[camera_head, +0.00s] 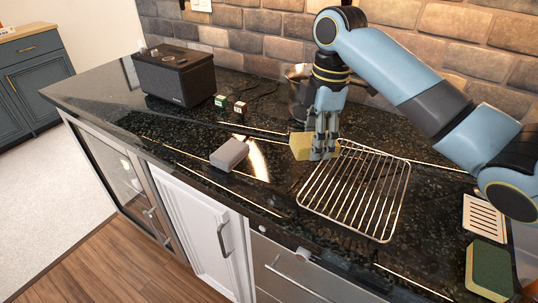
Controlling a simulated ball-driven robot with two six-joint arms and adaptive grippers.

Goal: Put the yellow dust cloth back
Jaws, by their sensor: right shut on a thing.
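The yellow dust cloth (301,146) is at my right gripper (321,155), beside the far left corner of the wire rack. My right gripper points down from the arm and is shut on the cloth. Its fingers hide part of the cloth. I cannot tell whether the cloth touches the counter. My left gripper is not in view.
A wire rack (352,197) lies on the black counter (190,150). A grey block (229,154) lies to its left. A black speaker box (174,76), small boxes (240,108) and a metal pot (298,74) stand behind. A slotted tray (484,217) and a green sponge (490,268) lie at right.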

